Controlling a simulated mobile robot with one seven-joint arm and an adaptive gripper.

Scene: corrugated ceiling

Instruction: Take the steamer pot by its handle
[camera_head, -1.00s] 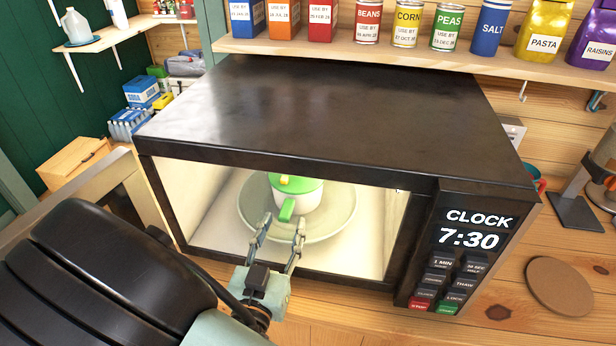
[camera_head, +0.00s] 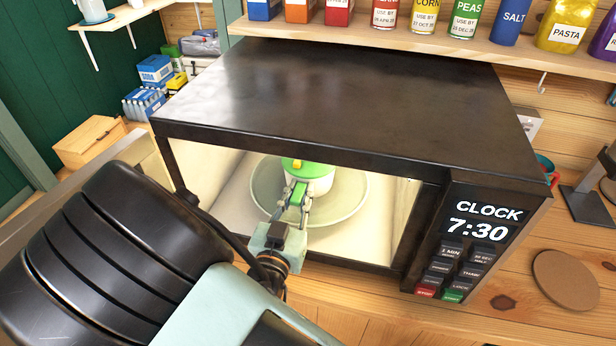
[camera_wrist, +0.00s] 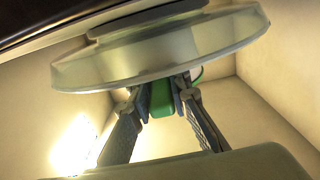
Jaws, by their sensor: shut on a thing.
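The steamer pot (camera_head: 318,184), white with a green lid, stands on the round plate (camera_head: 350,203) inside the open microwave (camera_head: 340,95). Its green handle points towards me. My gripper (camera_head: 297,191) reaches in through the front opening and is shut on the handle, one finger on each side. In the wrist view, the green handle (camera_wrist: 161,99) sits between the fingers of my gripper (camera_wrist: 162,92). The fingers and my wrist hide part of the handle and the pot's near side.
The microwave's control panel (camera_head: 470,240) is right of the opening. A shelf (camera_head: 420,40) with tins and packets runs above and behind. A cork mat (camera_head: 568,282) lies on the wooden counter at right. A wooden box (camera_head: 90,142) stands at left.

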